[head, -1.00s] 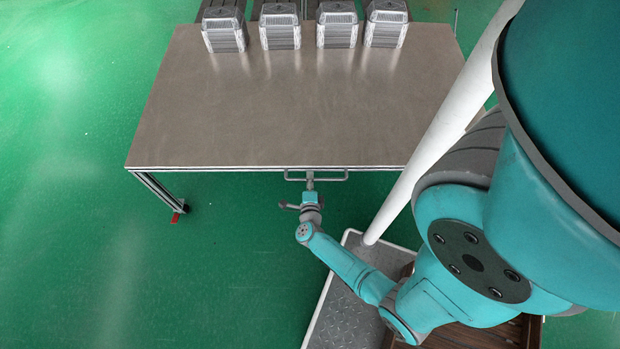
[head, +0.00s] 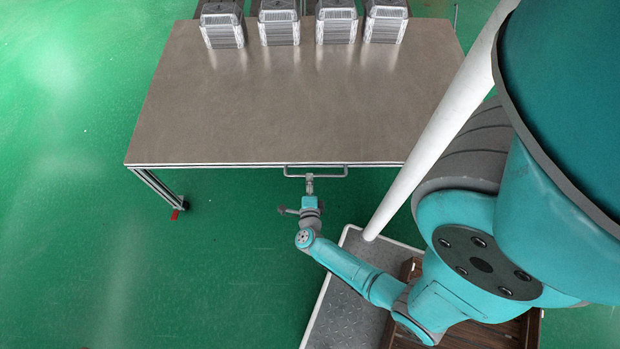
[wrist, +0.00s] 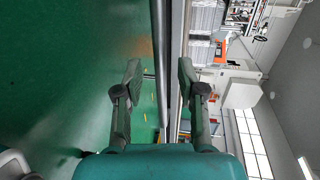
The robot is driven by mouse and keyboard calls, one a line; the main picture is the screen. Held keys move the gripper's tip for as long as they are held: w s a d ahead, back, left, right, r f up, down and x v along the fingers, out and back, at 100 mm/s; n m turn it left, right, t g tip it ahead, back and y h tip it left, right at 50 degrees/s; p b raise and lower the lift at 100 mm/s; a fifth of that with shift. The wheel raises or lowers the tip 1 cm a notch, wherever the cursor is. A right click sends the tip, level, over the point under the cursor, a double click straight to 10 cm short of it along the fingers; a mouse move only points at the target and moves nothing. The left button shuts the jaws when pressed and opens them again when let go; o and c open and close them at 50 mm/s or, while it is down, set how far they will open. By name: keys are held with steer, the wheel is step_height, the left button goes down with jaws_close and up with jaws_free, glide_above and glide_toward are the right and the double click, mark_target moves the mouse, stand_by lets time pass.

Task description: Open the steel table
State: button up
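The steel table (head: 300,110) has a flat brushed top and stands in front of me in the head view. A grey bar handle (head: 330,175) sticks out from the middle of its front edge. My gripper (head: 309,180) is at the middle of this handle. In the wrist view, my gripper (wrist: 160,75) has its two fingers wide apart. A long dark bar (wrist: 160,60), seemingly the handle, runs between them with space on both sides. I cannot tell whether the fingertips reach past it. No open drawer shows.
Several foil tray stacks (head: 279,28) stand along the table's far edge. A table leg with a red foot (head: 176,213) is at the left. Green floor (head: 90,260) is clear at the left and in front of the table.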

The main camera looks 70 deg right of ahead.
steer(key=v, duration=0.8)
steer(key=shift+a, duration=0.3)
steer(key=shift+s, duration=0.15)
stand_by(0.4)
